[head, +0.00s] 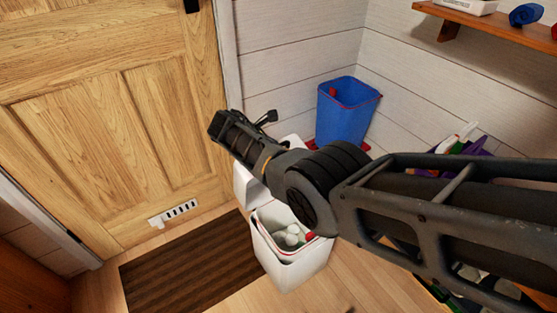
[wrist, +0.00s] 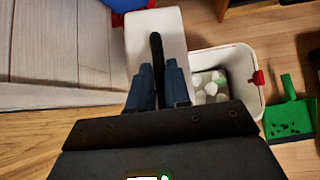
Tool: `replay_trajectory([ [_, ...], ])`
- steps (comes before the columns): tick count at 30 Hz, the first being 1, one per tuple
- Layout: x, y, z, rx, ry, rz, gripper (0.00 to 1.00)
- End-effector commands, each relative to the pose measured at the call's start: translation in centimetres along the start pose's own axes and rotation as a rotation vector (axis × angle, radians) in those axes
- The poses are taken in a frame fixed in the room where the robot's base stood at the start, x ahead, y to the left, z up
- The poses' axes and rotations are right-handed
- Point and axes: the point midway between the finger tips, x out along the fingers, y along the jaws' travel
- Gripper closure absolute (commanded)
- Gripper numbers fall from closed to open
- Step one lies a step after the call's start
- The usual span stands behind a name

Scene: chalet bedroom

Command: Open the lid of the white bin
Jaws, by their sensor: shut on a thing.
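The white bin (head: 292,268) stands on the floor at the front right of the mat. Its top is open, and pale round things show inside it; it also shows in the wrist view (wrist: 241,55). The white lid (head: 247,188) is swung up and away from the opening, partly hidden behind my arm. In the wrist view the lid (wrist: 172,28) lies beyond my fingers. My gripper (wrist: 159,82) is shut on a thin dark bar, seemingly the lid's handle (wrist: 156,45), which stands out against the lid. The exact contact is partly hidden between the fingers.
A blue bin (head: 345,112) stands in the corner behind. A wooden door (head: 100,110) and brown striped mat (head: 190,268) are at the left. A green dustpan (wrist: 291,117) lies right of the white bin. A wooden shelf (head: 480,30) is at upper right.

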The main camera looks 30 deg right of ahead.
Motion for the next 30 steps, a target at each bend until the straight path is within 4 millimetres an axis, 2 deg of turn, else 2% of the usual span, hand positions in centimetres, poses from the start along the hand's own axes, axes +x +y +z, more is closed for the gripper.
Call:
replay_trajectory([
  [1,0.52,0.02,-0.54,-0.002,0.003,-0.004,1.00],
  [9,0.50,0.80,-0.51,-0.004,0.003,-0.007,1.00],
  [22,0.57,0.75,-0.58,-0.006,0.005,-0.010,1.00],
  [23,0.58,0.74,-0.59,-0.006,0.005,-0.010,0.82],
  [30,0.38,0.97,-0.38,-0.003,0.003,-0.006,0.60],
])
